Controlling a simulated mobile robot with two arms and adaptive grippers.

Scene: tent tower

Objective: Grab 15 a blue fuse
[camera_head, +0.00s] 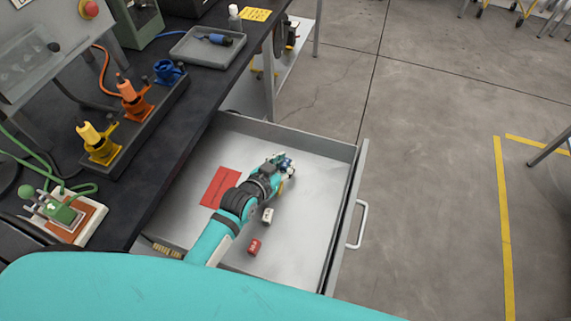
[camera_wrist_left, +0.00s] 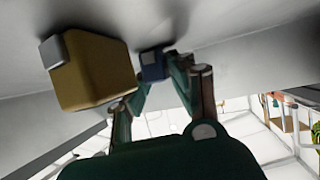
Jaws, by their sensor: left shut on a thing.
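The open grey drawer (camera_head: 313,220) holds several small fuses. My left gripper (camera_head: 287,162) reaches down into the drawer near its far end. In the left wrist view its fingers (camera_wrist_left: 160,68) are shut on a small blue fuse (camera_wrist_left: 152,65), close to the drawer's pale surface. A larger-looking yellow fuse (camera_wrist_left: 88,70) lies right beside it. A white fuse (camera_head: 268,215) and a red fuse (camera_head: 254,247) lie nearer in the drawer. In the head view the gripper mostly hides the blue fuse. My right gripper is not in view.
A red card (camera_head: 221,187) lies in the drawer's left part. The drawer's front wall with a handle (camera_head: 358,224) is on the right. The dark workbench (camera_head: 172,165) overhangs on the left, with yellow, orange and blue devices and a grey tray (camera_head: 208,47).

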